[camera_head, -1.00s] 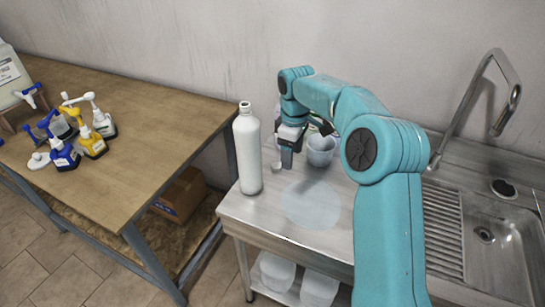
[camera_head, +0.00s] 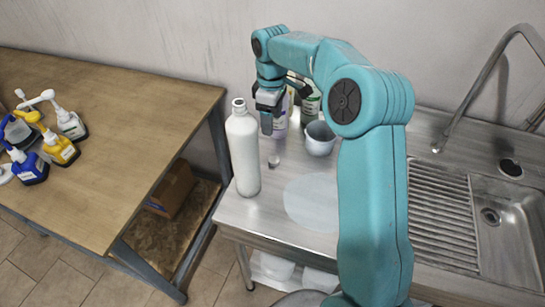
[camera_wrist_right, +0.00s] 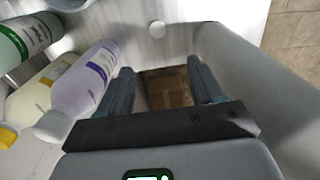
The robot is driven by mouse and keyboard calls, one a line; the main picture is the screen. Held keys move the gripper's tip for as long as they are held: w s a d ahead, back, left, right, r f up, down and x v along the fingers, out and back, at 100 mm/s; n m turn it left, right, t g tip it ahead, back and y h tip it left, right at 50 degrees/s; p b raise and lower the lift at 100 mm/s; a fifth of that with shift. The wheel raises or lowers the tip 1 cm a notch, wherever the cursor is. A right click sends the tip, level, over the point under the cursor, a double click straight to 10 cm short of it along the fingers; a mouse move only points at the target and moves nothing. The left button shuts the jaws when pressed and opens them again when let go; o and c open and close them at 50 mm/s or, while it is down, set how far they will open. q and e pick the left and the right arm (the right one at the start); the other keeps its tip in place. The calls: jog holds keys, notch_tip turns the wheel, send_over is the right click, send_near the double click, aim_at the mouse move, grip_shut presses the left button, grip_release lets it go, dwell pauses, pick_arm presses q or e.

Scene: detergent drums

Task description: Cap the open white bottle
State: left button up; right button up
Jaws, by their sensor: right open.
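The tall white bottle (camera_head: 244,155) stands upright on the steel counter, with its neck bare and open at the top. A small pale round piece (camera_head: 274,160), which looks like a cap, lies on the counter to the right of the bottle. It also shows in the right wrist view (camera_wrist_right: 157,29), beyond my fingertips. My right gripper (camera_head: 267,121) is open and empty. It is above the counter, just right of the bottle's upper part and higher than the cap. In the right wrist view its fingers (camera_wrist_right: 159,75) stand apart. The white bottle (camera_wrist_right: 245,75) fills the right side there. My left gripper is out of view.
Behind my right gripper are a purple-labelled bottle (camera_wrist_right: 95,82), a green-labelled bottle (camera_head: 310,105) and a grey cup (camera_head: 320,138). A pale round disc (camera_head: 312,202) lies on the counter. The sink (camera_head: 490,235) is at right. A wooden table (camera_head: 115,140) holds pump bottles at left.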

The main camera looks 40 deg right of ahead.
jog(key=p, duration=0.1)
send_over(273, 159)
jog(key=f, duration=1.1)
jog(key=shift+a, duration=0.3)
jog(key=shift+s, duration=0.1)
jog(key=shift+s+r, duration=0.1)
jog(key=f, duration=0.1)
jog(key=f+p, duration=0.1)
jog(key=f, duration=0.1)
jog(key=f+p, duration=0.1)
jog(key=shift+w+d+f, duration=0.2)
jog(key=shift+d+f, duration=0.15)
jog(key=shift+f, duration=0.3)
